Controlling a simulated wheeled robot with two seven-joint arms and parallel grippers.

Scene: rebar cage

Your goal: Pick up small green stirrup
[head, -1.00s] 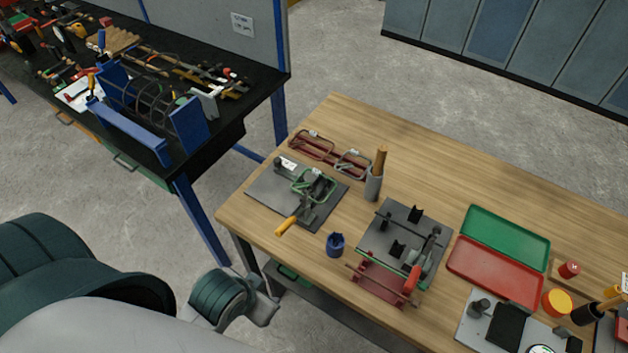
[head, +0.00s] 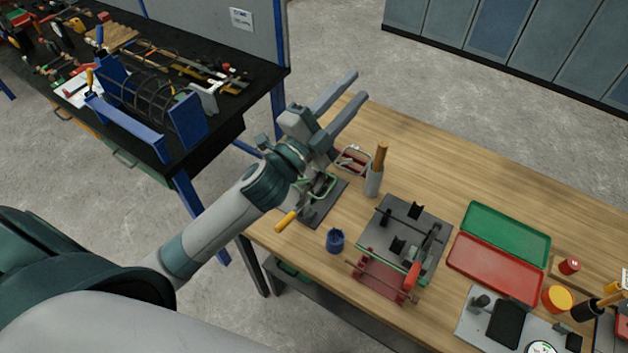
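The small green stirrup (head: 329,187) lies on a dark bending plate (head: 321,211) at the left part of the wooden table. My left arm covers part of both. My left gripper (head: 355,89) is over the table's far-left corner, beyond the stirrup in the picture. Its two fingers are spread apart with nothing between them. It is not touching the stirrup as far as I can see. My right gripper is out of view.
A grey holder with a wooden handle (head: 374,181) stands right of the stirrup, near a grey-and-red stirrup (head: 352,158). A blue cup (head: 335,240), a second dark jig (head: 407,236), a green tray (head: 506,234) and a red tray (head: 495,270) share the table.

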